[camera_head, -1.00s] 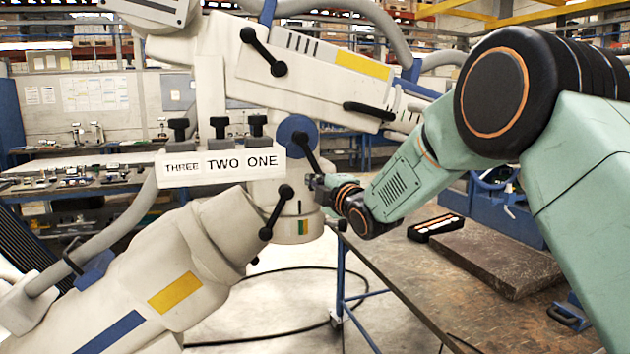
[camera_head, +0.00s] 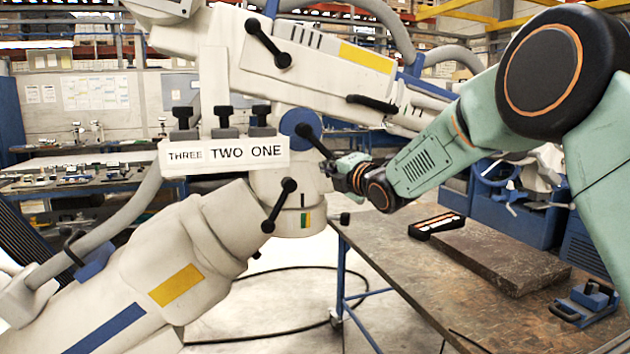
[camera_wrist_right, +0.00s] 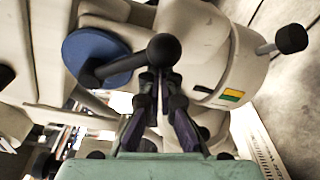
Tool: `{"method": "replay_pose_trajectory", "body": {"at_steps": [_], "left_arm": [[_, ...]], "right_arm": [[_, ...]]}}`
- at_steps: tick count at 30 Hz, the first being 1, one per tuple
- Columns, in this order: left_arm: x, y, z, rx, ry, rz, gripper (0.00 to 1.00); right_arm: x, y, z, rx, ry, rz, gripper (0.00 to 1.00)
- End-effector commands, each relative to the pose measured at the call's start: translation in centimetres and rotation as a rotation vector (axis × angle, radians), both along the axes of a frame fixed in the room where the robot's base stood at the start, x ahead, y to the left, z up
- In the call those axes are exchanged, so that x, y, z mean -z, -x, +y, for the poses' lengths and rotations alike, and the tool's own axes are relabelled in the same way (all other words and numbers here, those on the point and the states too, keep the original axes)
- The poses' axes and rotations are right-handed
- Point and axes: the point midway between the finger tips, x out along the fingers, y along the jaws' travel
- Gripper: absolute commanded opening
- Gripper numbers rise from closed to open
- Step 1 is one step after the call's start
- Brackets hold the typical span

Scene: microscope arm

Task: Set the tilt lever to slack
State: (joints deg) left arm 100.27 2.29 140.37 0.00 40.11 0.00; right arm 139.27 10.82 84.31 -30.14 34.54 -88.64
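A black lever with a ball end (camera_head: 316,142) sits on the blue disc (camera_head: 295,121) of the microscope arm and points down to the right. I take it for the tilt lever, but no label names it. In the wrist view its ball (camera_wrist_right: 163,49) covers the tips of my right gripper (camera_wrist_right: 160,85). The fingers are close together, with only a narrow gap, and seem to touch the lever near its ball. In the head view the right gripper (camera_head: 338,170) is at the lever's lower end. My left gripper is out of view.
Another black lever (camera_head: 279,205) is on the collar below, near a green and yellow mark (camera_head: 305,220). A third lever (camera_head: 268,45) is higher up. Knobs (camera_head: 224,115) stand above the THREE TWO ONE plate (camera_head: 226,155). A workbench (camera_head: 420,270) is at the right.

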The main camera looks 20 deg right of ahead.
Motion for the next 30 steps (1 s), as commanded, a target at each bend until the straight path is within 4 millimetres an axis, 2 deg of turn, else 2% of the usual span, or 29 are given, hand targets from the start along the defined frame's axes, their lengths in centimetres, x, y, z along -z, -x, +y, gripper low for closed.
{"method": "replay_pose_trajectory", "body": {"at_steps": [6, 15, 30], "left_arm": [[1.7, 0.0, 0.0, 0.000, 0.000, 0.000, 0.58], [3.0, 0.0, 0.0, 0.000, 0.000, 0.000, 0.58], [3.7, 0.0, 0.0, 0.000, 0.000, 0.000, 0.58]], "right_arm": [[-1.2, -0.1, -1.7, 0.003, 0.199, -0.013, 0.00], [-2.9, -0.1, -3.0, 0.003, 0.425, -0.021, 0.00], [-4.3, -0.1, -3.7, 0.002, 0.582, -0.025, 0.00]]}}
